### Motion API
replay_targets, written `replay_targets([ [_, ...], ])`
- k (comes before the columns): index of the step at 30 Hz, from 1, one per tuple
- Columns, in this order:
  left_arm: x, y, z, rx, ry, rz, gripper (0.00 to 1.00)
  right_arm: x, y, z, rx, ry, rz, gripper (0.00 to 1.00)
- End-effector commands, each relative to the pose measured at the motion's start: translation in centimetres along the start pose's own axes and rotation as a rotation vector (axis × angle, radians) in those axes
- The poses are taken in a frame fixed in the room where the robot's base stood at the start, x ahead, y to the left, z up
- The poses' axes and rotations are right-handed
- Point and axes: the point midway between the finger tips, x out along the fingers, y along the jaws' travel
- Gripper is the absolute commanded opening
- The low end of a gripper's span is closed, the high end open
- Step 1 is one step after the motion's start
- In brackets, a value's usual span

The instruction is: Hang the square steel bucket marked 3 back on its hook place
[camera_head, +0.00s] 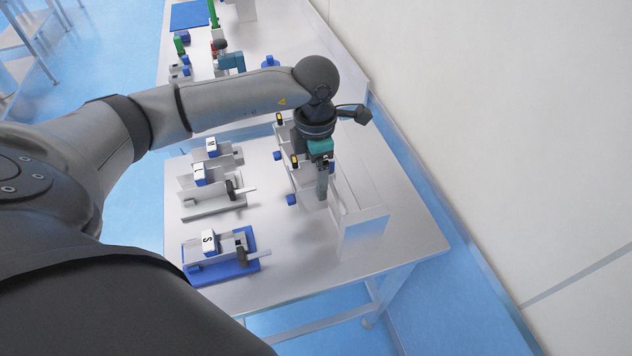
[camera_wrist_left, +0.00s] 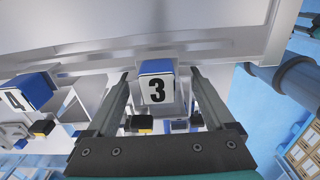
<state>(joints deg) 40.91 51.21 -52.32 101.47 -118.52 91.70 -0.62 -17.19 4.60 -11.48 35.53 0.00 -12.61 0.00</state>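In the left wrist view, a white plate marked 3 (camera_wrist_left: 157,90) with blue edges shows between the fingers of my left gripper (camera_wrist_left: 162,74). The fingers stand apart, with a gap on each side of the plate. Bare steel surfaces (camera_wrist_left: 150,35) lie beyond the plate; I cannot tell which of them belong to the bucket. In the head view, my left gripper (camera_head: 322,192) points down over the right part of the steel table, beside the row of steel fixtures. The arm and hand hide the plate marked 3 there. My right gripper is not in view.
A plate marked 4 (camera_wrist_left: 26,94) is left of the fingers in the wrist view. In the head view, a steel box-like stand (camera_head: 363,236) is close right of the gripper. Marked fixtures (camera_head: 208,240) stand at the table's left. The table's front right (camera_head: 415,240) is clear.

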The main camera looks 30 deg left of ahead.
Motion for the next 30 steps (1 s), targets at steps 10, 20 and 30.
replay_targets([
  [10,-0.07,0.01,0.01,0.000,-0.001,0.000,0.46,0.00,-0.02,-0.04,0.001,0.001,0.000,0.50],
  [20,-0.10,0.03,0.02,0.000,-0.001,0.000,0.09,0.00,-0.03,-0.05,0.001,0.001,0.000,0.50],
  [30,-0.32,0.07,0.09,0.000,-0.004,0.002,0.02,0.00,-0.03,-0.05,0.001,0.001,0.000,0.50],
])
